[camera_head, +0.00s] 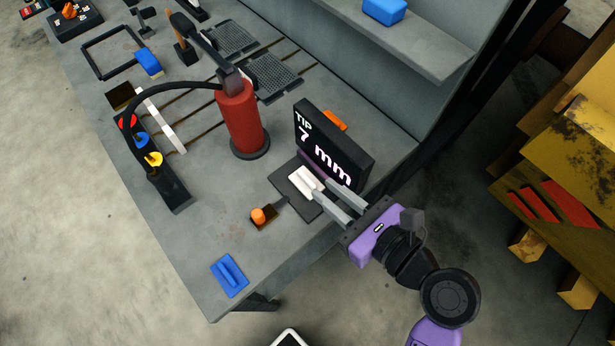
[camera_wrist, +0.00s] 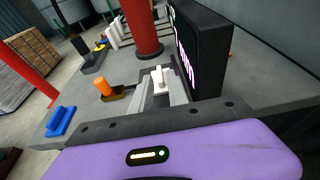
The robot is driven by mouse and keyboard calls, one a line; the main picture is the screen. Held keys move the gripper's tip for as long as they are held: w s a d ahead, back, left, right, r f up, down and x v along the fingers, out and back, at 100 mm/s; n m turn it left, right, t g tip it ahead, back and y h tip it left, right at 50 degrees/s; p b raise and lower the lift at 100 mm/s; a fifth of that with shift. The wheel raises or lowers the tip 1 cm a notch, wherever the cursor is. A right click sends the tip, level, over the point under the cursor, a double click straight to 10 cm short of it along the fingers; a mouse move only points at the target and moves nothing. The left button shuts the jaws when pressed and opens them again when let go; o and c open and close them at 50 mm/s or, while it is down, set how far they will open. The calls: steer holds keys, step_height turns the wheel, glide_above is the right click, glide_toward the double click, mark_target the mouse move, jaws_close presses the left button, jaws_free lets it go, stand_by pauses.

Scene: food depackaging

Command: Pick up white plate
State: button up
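The white plate (camera_head: 300,180) is a small flat piece with a raised ridge. It lies on a dark pad (camera_head: 284,186) in front of a black display reading "TIP 7 mm" (camera_head: 335,146). My gripper (camera_head: 321,186) reaches in from the lower right, its two grey fingers apart and their tips at the plate's near side. In the wrist view the white plate (camera_wrist: 158,76) shows between the fingertips (camera_wrist: 160,74), with what looks like a gap on each side of its ridge. I cannot tell whether either finger touches it.
The display stands close beside the right finger. A red cylinder (camera_head: 242,118) with a black hose stands behind the pad. An orange knob (camera_head: 259,216) is at left, and a blue plate with a handle (camera_head: 230,275) lies near the table's front corner. Bare table (camera_head: 215,215) lies between.

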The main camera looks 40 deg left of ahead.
mark_target(308, 179)
steer(key=shift+f+p+x, duration=0.15)
steer(key=shift+x, duration=0.95)
steer(key=shift+f+p+x, duration=0.15)
steer(key=shift+x, duration=1)
steer(key=shift+s+d, duration=0.1)
steer(key=shift+s, duration=0.05)
jaws_close()
